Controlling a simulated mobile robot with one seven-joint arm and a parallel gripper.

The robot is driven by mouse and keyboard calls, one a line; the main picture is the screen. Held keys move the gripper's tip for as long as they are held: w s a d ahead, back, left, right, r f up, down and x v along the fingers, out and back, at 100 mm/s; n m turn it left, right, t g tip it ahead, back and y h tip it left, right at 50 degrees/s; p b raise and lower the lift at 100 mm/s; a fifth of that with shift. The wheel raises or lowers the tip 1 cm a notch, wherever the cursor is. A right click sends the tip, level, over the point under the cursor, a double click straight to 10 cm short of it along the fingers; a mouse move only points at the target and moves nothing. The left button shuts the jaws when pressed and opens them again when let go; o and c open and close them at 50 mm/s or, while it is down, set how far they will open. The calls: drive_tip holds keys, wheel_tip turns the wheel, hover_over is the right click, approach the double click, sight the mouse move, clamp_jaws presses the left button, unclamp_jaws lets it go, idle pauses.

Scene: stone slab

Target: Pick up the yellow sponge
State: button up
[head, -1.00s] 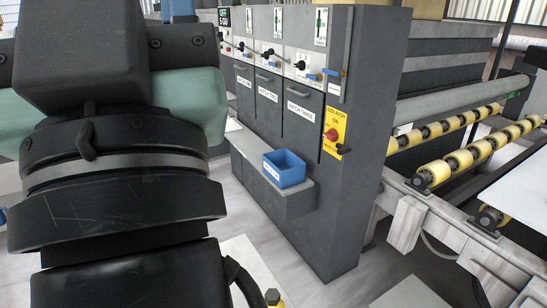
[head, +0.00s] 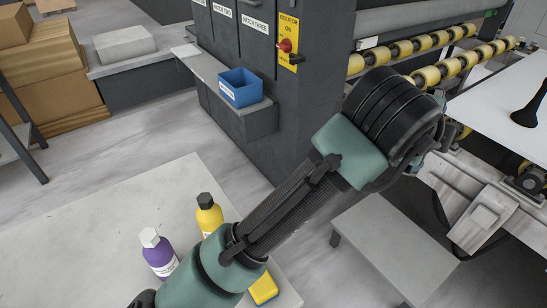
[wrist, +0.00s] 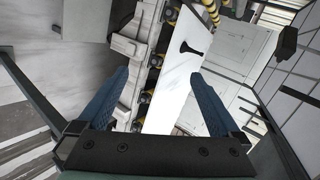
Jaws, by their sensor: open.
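The yellow sponge (head: 264,289) lies on the pale stone slab (head: 70,235), near the slab's right edge at the bottom of the head view. My arm crosses just above it in the picture and covers part of it. My gripper (wrist: 159,75) shows in the wrist view with its two blue fingers wide apart and nothing between them. It points toward the roller conveyor side, away from the sponge. The sponge is not visible in the wrist view. In the head view the fingers are hidden behind my arm.
A purple bottle (head: 159,254) and a yellow bottle (head: 209,214) stand on the slab close to the sponge. A blue bin (head: 240,88) sits on a cabinet ledge. A grey low table (head: 385,245) and a roller conveyor (head: 430,45) are at right. The slab's left part is clear.

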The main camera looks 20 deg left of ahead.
drive_tip(key=s+a+f+m+g+y+b, duration=0.1)
drive_tip(key=a+f+g, duration=0.15)
drive_tip(key=f, duration=0.35)
drive_tip(key=a+f+m+g+y, duration=0.1)
drive_tip(key=a+f, duration=0.3)
drive_tip(key=f, duration=0.1)
drive_tip(key=m+g+y+b, duration=0.2)
drive_tip(key=g+y+b, duration=0.15)
drive_tip(key=g, duration=0.35)
hover_over(264, 289)
drive_tip(key=w+a, duration=0.2)
drive_tip(key=shift+t, duration=0.25)
drive_tip(key=f, duration=2.2)
drive_tip(key=shift+w+f, duration=0.1)
drive_tip(key=shift+w, duration=0.1)
drive_tip(key=shift+s+a+f, duration=0.1)
drive_tip(key=shift+a+f, duration=0.05)
drive_tip(key=shift+f, duration=2.85)
drive_tip(key=c, duration=1.3)
